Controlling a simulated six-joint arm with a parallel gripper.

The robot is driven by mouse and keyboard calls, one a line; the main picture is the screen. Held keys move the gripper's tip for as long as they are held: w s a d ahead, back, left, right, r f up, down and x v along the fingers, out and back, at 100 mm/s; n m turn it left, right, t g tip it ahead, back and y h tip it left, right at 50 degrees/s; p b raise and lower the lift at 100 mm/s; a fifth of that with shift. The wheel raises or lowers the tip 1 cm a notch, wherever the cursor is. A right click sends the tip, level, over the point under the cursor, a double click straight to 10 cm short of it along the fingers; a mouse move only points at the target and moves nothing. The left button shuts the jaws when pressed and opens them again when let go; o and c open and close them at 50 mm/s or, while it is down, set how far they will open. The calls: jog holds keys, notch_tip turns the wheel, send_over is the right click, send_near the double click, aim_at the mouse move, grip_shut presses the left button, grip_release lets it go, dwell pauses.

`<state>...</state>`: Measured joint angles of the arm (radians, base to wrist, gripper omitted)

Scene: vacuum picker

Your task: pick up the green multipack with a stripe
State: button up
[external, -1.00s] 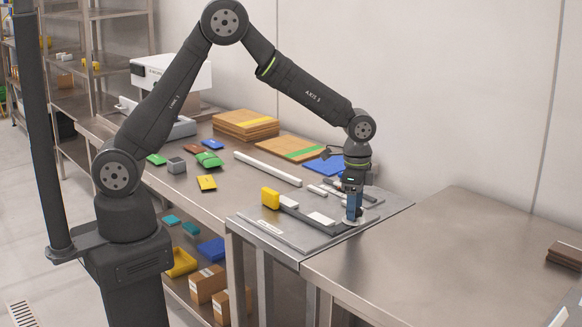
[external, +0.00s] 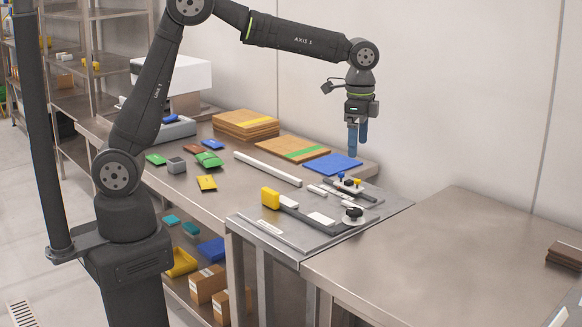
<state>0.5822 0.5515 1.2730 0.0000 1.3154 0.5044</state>
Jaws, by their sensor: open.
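A green pack (external: 208,159) lies on the left steel table among small coloured packs. It looks like the larger of two green packs; its markings are too small to make out a stripe clearly. My gripper (external: 358,149) is at the right, above the area behind the grey plate.
A grey plate (external: 285,240) holds a black round-topped tool (external: 352,214) and a yellow block (external: 270,197). Stacked brown boards (external: 245,127), a green-striped board (external: 292,148), a blue sheet (external: 333,163) and a white bar (external: 267,169) lie behind. The right table is mostly clear.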

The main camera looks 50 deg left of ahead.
jog(key=w+a+m, duration=0.1)
jog(key=w+a, duration=0.2)
jog(key=a, duration=0.4)
jog(key=w+a, duration=0.4)
jog(key=a, duration=0.2)
jog(key=m, duration=0.7)
send_over(209, 156)
jog(key=f, duration=1.6)
jog(key=shift+s+a, duration=0.1)
jog(key=shift+a, duration=0.15)
jog(key=shift+d+f, duration=0.2)
jog(key=shift+f, duration=2.65)
jog(key=c, duration=1.2)
jog(key=shift+o, duration=0.2)
jog(key=shift+r, duration=0.1)
